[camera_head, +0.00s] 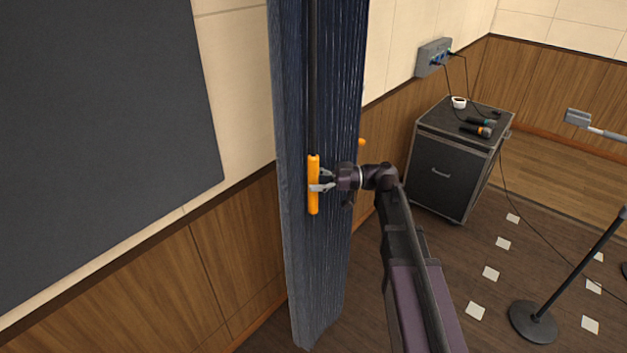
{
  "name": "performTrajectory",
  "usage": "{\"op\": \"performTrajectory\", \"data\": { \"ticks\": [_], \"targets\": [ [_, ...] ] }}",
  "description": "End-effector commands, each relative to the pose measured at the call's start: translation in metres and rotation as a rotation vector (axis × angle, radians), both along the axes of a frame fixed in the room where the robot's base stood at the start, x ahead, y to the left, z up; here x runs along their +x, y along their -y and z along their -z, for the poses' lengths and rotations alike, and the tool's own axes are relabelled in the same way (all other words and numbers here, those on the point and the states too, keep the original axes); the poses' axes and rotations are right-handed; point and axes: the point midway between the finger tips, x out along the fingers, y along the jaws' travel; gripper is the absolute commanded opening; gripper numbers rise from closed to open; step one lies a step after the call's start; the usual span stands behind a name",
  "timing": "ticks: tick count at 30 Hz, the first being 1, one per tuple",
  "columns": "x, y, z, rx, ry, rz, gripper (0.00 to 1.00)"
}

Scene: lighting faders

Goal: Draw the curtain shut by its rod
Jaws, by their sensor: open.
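The dark blue curtain (338,260) hangs in a narrow gathered bundle near the middle of the head view. Its thin dark rod (313,80) hangs down in front of the cloth and ends in an orange handle (313,200). My gripper (320,181) is at the orange handle, around its middle height, with its grey fingers open. The fingers overlap the handle in the picture; I cannot tell whether they touch it. A small orange piece (361,142) shows at the curtain's right edge, mostly hidden behind it.
A dark panel (90,120) covers the wall at left. A black cabinet (440,175) with a white cup (459,102) and microphones (478,130) stands at right, below a wall box (433,57) with cables. A stand with a round base (533,322) and pale floor squares (490,273) are at lower right.

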Motion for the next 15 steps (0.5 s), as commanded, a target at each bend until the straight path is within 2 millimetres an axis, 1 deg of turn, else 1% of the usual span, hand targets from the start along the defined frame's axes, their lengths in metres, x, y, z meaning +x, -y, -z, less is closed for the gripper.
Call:
{"op": "performTrajectory", "data": {
  "ticks": [10,11,12,14,15],
  "targets": [
    [-0.0002,-0.002,0.0,0.0,0.0,0.0,0.74],
    [-0.0002,-0.0019,0.0,0.0,0.0,0.0,0.68],
    [-0.0002,-0.0019,0.0,0.0,0.0,0.0,0.56],
    [-0.0003,-0.0019,0.0,0.0,0.0,0.0,0.39],
    [-0.0004,-0.0026,0.0,0.0,0.0,-0.001,0.27]
  ]
}}
